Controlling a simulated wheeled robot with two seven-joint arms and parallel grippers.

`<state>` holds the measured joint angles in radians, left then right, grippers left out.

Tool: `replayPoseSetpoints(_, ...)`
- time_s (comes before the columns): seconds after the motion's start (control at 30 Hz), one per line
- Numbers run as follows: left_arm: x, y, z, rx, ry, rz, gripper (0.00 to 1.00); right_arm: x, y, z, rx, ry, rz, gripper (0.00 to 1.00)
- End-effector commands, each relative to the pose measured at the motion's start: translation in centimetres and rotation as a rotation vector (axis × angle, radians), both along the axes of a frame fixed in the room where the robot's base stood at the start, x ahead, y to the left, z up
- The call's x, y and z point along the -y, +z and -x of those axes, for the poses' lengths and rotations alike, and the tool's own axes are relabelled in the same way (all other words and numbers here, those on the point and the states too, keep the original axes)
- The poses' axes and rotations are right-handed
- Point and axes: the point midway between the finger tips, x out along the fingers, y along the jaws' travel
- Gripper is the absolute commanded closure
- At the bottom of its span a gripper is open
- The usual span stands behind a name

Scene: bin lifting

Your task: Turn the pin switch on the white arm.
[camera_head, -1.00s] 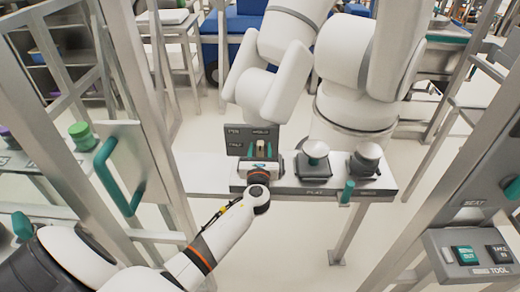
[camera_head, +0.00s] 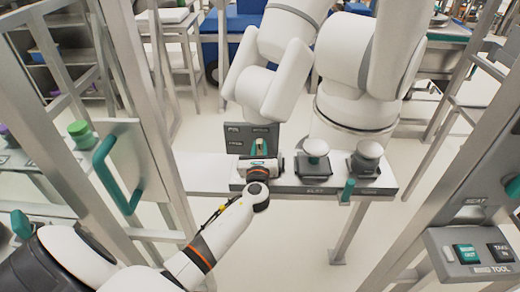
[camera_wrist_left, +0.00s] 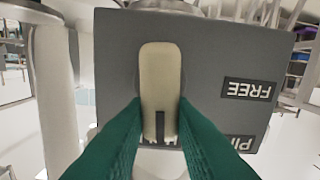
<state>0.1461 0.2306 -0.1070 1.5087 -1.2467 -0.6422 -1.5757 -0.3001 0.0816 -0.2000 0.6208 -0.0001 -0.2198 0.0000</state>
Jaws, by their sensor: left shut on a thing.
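The pin switch is a beige upright knob (camera_wrist_left: 160,75) on a dark grey panel (camera_wrist_left: 215,45), seen close in the left wrist view. That panel (camera_head: 238,138) stands at the base of the big white arm (camera_head: 350,105) in the head view. Labels reading FREE and PIN show upside down in the wrist view. My left gripper (camera_wrist_left: 158,128) has its green fingers on both sides of the knob's lower end and is shut on it. In the head view my left gripper (camera_head: 260,153) is in front of the panel and hides part of it. My right gripper is not seen.
A plate with a green handle (camera_head: 105,175) stands left of my forearm. A box with green and dark buttons (camera_head: 468,255) is at lower right.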

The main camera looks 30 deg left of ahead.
Motion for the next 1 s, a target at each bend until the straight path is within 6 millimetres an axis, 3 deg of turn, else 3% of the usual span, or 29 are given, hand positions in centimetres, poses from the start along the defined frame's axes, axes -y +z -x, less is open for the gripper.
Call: replayPoseSetpoints(1.0, -1.3, -1.3, 0.8, 0.486, 0.000, 0.791, 1.00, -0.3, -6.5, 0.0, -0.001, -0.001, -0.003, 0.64)
